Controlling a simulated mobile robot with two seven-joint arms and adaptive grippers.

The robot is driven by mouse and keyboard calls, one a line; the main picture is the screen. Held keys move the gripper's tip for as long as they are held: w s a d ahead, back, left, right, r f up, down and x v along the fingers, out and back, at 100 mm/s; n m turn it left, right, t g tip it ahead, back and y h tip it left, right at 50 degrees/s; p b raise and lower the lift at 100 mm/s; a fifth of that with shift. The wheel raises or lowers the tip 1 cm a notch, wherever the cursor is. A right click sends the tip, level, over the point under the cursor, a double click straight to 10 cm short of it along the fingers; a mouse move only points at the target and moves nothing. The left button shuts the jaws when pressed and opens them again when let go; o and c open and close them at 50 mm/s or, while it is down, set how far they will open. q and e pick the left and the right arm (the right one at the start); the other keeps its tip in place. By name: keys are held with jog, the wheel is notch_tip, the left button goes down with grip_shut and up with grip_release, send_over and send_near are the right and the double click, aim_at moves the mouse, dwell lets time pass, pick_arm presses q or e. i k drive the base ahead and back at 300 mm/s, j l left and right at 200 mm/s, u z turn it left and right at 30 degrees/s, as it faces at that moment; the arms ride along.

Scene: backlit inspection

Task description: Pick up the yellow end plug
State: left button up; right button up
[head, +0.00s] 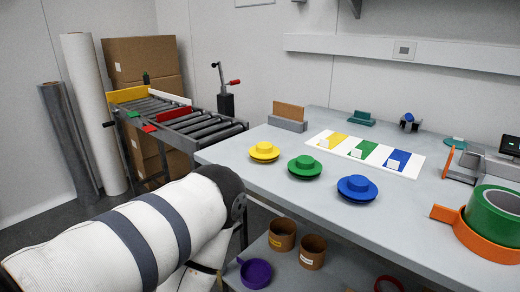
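The yellow end plug (264,151) is a round flanged disc with a raised hub. It lies flat near the left end of the grey table (230,155), with its hub up. A green end plug (305,167) and a larger-looking blue end plug (357,188) lie to its right in a slanting row. The yellow plug is uncovered, and nothing touches it. My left arm, in a white sleeve with dark bands, comes in at the lower left, below the plugs. Its gripper does not show. My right arm and gripper do not show.
A white card with yellow, green and blue panels (361,152) lies behind the plugs. A grey block with a brown board (287,117) stands behind the yellow plug. A green tape roll (496,213) is at the right. Brown tubes (282,235) and a purple piece (255,273) sit below.

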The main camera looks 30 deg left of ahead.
aim_at(262, 151)
jog(key=u, duration=0.9)
jog(key=z, duration=1.5)
jog(key=u, duration=1.5)
jog(key=i+j+z, duration=0.25)
jog(key=j+z, duration=0.15)
jog(key=i+j+z, duration=0.2)
jog(key=j+z, duration=0.2)
jog(key=j, duration=0.2)
jog(key=i+j+z, duration=0.1)
jog(key=j+z, duration=0.7)
jog(key=j, duration=0.3)
